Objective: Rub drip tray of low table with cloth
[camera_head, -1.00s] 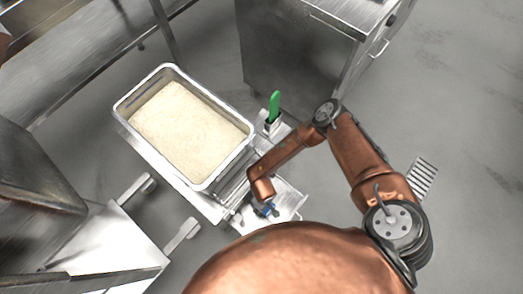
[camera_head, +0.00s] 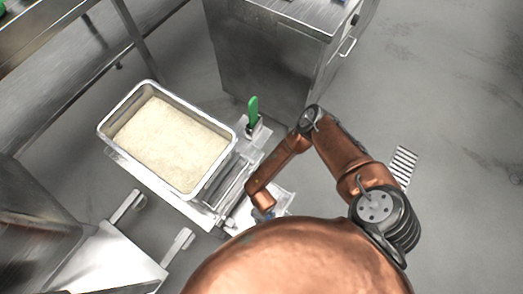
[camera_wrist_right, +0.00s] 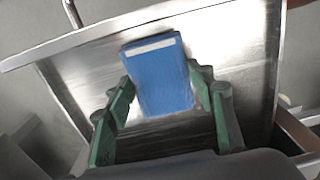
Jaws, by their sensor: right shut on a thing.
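In the right wrist view, my right gripper (camera_wrist_right: 163,92) has its green fingers shut on a blue cloth (camera_wrist_right: 160,72) with a white stripe along its far edge. The cloth is over a shiny steel surface with a raised rim, which looks like the drip tray (camera_wrist_right: 240,60). I cannot tell whether the cloth touches it. In the head view, the drip tray (camera_head: 282,200) is at the right end of the low table (camera_head: 140,172). My copper right arm reaches down there and hides most of the gripper and cloth. My left gripper is not in view.
A deep steel pan (camera_head: 113,141) of rice (camera_head: 170,142) stands on the low table. A green-handled tool (camera_head: 253,112) stands upright in a holder beside it. A steel cabinet (camera_head: 265,60) is behind. Open floor (camera_head: 450,100) lies to the right.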

